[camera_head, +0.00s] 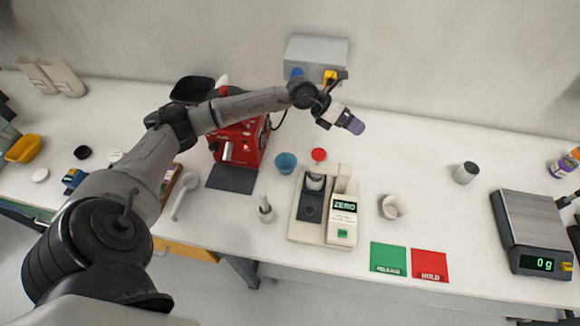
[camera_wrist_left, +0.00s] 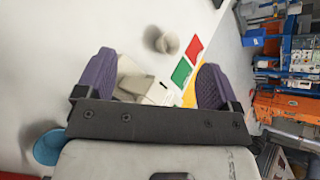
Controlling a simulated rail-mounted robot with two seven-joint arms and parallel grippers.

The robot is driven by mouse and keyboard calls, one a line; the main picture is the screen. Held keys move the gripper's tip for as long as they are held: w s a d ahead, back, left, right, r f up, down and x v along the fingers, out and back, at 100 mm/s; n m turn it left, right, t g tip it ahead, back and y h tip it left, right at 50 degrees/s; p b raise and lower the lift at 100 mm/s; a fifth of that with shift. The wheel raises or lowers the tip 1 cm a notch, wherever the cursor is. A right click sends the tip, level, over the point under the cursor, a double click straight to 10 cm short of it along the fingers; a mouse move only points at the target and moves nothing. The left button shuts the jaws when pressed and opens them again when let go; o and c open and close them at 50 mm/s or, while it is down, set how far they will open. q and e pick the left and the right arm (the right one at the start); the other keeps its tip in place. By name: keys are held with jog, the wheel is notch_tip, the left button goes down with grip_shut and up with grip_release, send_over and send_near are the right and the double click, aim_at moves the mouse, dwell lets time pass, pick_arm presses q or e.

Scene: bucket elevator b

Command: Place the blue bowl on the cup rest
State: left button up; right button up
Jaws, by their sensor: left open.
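The small blue bowl (camera_head: 286,163) stands on the white worktop between the red machine and the white unit. In the left wrist view it shows partly at the lower left (camera_wrist_left: 48,147), outside the fingers. No part is labelled as the cup rest; it may be the dark plate (camera_head: 310,207) of the white ZERO unit (camera_head: 342,228) or the dark mat (camera_head: 231,178) before the red machine, I cannot tell. My left gripper (camera_head: 347,121) is open and empty, raised beyond and right of the bowl. Its purple fingers (camera_wrist_left: 154,78) are spread wide. My right gripper is not in view.
A red machine (camera_head: 240,143) stands left of the bowl. A red disc (camera_head: 319,155) lies right of it. A whitish cup (camera_head: 393,207), green card (camera_head: 388,257) and red card (camera_head: 430,264) are right of the ZERO unit. A scale (camera_head: 533,228) stands far right.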

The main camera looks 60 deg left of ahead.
pick_arm(q)
jog(key=s+a+f+g+y, duration=0.4)
jog(key=s+a+f+g, duration=0.2)
jog(key=f, duration=0.1)
jog(key=g+y, duration=0.3)
jog(key=g, duration=0.1)
send_over(286, 163)
jog(key=d, duration=0.2)
jog(key=f, duration=0.9)
jog(key=shift+s+a, duration=0.1)
jog(key=shift+s, duration=0.15)
jog(key=shift+s+f+p, duration=0.2)
jog(key=shift+f+p, duration=0.2)
jog(key=shift+f, duration=1.85)
jog(key=shift+s+f, duration=0.1)
jog(key=shift+f, duration=0.6)
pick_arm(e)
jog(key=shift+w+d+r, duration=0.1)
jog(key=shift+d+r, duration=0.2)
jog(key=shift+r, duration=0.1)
pick_arm(q)
jog(key=shift+c, duration=0.5)
